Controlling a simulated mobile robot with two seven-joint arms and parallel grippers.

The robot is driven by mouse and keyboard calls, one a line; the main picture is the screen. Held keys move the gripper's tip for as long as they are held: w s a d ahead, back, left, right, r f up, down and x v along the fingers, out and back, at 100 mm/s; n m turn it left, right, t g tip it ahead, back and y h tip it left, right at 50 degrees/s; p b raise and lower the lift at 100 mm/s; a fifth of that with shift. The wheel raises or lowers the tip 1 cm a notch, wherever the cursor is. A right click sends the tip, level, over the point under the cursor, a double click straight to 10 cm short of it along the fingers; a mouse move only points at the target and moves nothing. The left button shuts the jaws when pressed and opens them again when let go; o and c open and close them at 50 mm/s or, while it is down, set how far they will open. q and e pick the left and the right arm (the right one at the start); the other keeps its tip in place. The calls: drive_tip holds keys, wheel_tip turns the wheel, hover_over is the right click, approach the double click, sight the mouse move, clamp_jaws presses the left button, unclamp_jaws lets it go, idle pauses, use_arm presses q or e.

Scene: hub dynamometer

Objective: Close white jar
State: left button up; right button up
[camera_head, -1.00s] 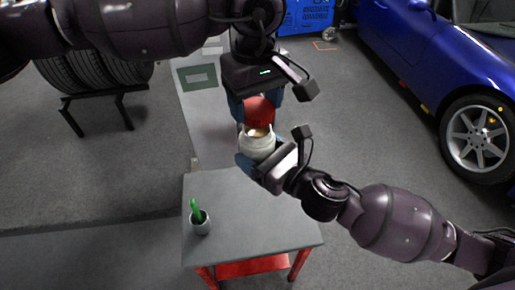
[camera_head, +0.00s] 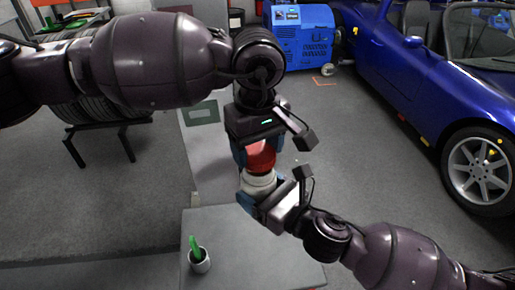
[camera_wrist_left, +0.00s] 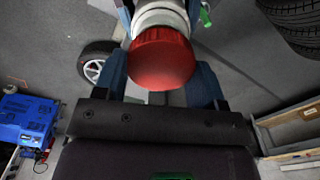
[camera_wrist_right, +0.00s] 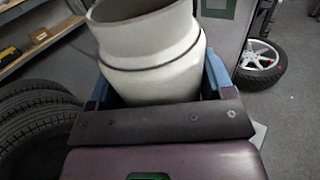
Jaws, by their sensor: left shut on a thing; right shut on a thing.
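The white jar (camera_head: 258,184) is held up above the table, its mouth hidden under the red lid (camera_head: 262,157) in the head view. My left gripper (camera_head: 257,162) is shut on the lid from above, with blue fingers on both sides. My right gripper (camera_head: 257,194) is shut on the jar from below. In the left wrist view the lid (camera_wrist_left: 160,60) overlaps the white jar (camera_wrist_left: 160,15) just beyond it. The lid looks touching or very near the jar; I cannot tell if it is seated. The right wrist view shows the jar (camera_wrist_right: 155,65) between the fingers.
A grey table (camera_head: 240,255) stands below, with a small cup (camera_head: 200,262) holding a green-handled thing at its left. A blue car (camera_head: 440,80) is at the right, a blue machine (camera_head: 298,35) at the back. Tyres on a rack (camera_head: 105,125) stand at the left.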

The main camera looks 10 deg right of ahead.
sight(258, 187)
use_arm(q)
drive_tip(key=shift+f, duration=0.8)
drive_tip(key=shift+f, duration=0.55)
use_arm(e)
drive_tip(key=c, duration=0.3)
use_arm(q)
drive_tip(key=m, duration=0.4)
drive_tip(key=shift+d+m, duration=0.1)
drive_tip(key=shift+m, duration=0.3)
drive_tip(key=m, duration=0.5)
drive_tip(key=shift+d+m, duration=0.1)
drive_tip(key=shift+m, duration=0.2)
drive_tip(key=m, duration=0.9)
drive_tip(key=shift+s, duration=0.1)
